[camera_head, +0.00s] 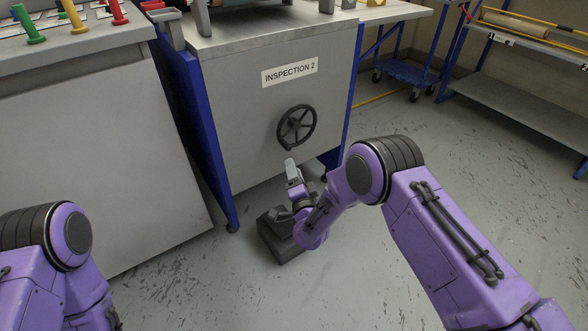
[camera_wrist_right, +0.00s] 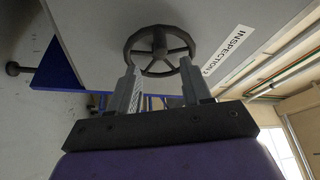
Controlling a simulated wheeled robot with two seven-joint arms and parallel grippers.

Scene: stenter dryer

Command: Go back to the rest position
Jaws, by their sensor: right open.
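My right gripper (camera_head: 292,174) is in front of the grey cabinet, just below the black handwheel (camera_head: 296,126). In the right wrist view the two fingers of the right gripper (camera_wrist_right: 162,88) are spread apart, with nothing between them. The handwheel (camera_wrist_right: 160,48) shows just beyond the fingertips there, and no clear contact shows. Of my left arm, only purple upper links show at the lower left of the head view. The left gripper is out of sight.
The grey cabinet (camera_head: 262,105) has an "INSPECTION 2" label (camera_head: 290,72) and blue side frames. Another grey cabinet (camera_head: 90,150) with coloured levers stands at left. A blue cart (camera_head: 410,72) and a shelf rack (camera_head: 520,95) stand at right. Open floor (camera_head: 350,285) lies in front.

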